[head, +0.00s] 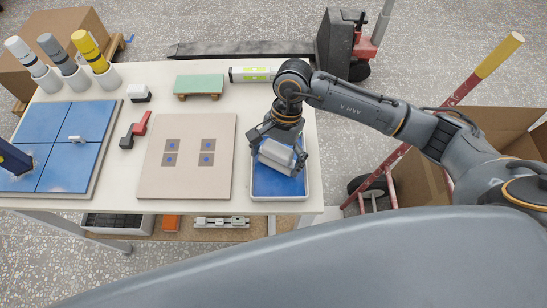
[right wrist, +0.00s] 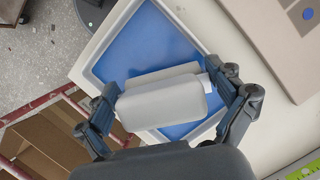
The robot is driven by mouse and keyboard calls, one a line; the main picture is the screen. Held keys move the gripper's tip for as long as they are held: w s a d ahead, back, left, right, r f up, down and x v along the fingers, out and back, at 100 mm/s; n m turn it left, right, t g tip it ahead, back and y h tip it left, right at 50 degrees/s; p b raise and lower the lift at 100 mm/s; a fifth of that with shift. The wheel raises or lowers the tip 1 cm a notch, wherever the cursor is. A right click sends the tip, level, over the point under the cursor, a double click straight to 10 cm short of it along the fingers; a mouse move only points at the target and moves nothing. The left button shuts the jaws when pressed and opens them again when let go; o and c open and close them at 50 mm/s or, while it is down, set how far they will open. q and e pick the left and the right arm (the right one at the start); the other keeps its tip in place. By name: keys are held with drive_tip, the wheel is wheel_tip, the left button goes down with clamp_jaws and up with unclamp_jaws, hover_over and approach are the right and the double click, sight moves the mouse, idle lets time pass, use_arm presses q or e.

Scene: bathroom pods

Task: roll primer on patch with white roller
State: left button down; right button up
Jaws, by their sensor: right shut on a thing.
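My right gripper (head: 276,148) is shut on the white roller (head: 276,156) and holds it over the blue-bottomed tray (head: 306,190). In the right wrist view the roller (right wrist: 165,105) lies crosswise between the fingers, with a second pale bar along its far side. Whether it touches the tray's blue floor, I cannot tell. The tray (right wrist: 98,72) has a white rim. Left of it lies a beige board (head: 186,188) with several grey-brown square patches (head: 207,145), each with a blue dot. Which patch the task means is not clear.
Blue tiles (head: 65,177) with a small white handle lie at the left. A red and yellow pole (head: 480,75) leans right of the table.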

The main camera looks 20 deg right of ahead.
sight(275, 152)
drive_tip(key=shift+s+f+b, duration=0.1)
drive_tip(key=shift+f+b, duration=0.05)
drive_tip(key=shift+b, duration=0.15)
idle(1.0)
drive_tip(key=shift+r+p, duration=1.3)
drive_tip(key=shift+r, duration=2.35)
drive_tip(key=d+r+n, duration=0.2)
drive_tip(key=n, duration=0.1)
drive_tip(key=s+d+r+n+h+b, duration=0.1)
drive_tip(key=d+r+n, duration=0.1)
drive_tip(key=d+n, duration=0.1)
drive_tip(key=d+r+n+g+h, duration=0.1)
drive_tip(key=d+r+n, duration=0.2)
drive_tip(key=shift+s+d, duration=0.1)
drive_tip(key=shift+s, duration=0.1)
